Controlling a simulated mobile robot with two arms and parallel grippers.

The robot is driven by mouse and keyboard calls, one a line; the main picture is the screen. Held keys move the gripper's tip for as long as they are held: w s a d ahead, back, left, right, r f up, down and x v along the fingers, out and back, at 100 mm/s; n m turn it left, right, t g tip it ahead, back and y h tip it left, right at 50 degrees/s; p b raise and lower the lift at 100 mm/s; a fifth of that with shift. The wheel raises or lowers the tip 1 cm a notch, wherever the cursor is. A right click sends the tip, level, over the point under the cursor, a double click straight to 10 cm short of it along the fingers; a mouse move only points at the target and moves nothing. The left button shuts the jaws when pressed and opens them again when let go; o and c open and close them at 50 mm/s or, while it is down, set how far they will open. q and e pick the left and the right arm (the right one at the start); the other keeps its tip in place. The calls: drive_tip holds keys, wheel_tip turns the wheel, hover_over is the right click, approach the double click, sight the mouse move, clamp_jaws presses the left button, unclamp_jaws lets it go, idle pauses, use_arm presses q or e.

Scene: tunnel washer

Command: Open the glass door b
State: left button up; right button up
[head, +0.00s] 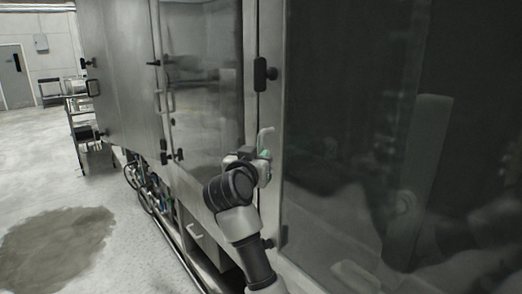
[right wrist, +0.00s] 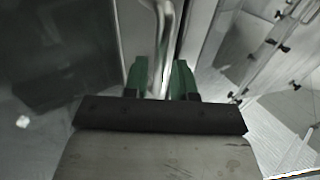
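A large dark glass door (head: 350,130) fills the right of the head view. A second glass door (head: 203,80) in a metal frame is left of it. I cannot tell from lettering which is b. A pale upright bar handle (head: 265,136) stands at the left edge of the dark door, and it also shows in the right wrist view (right wrist: 164,35). My right gripper (right wrist: 160,78) has its two green fingers on either side of this handle, with small gaps visible, so it looks open around it. The lower handle is partly hidden by the gripper. My left gripper is not in view.
A black latch (head: 261,74) sits above the handle on the frame. Pipes and valves (head: 148,190) run low along the washer. A metal cart (head: 82,120) stands at the back left. The floor at left is open, with a dark patch (head: 58,245).

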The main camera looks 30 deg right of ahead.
drive_tip(key=shift+x, duration=1.4)
drive_tip(key=shift+c, duration=0.4)
clamp_jaws()
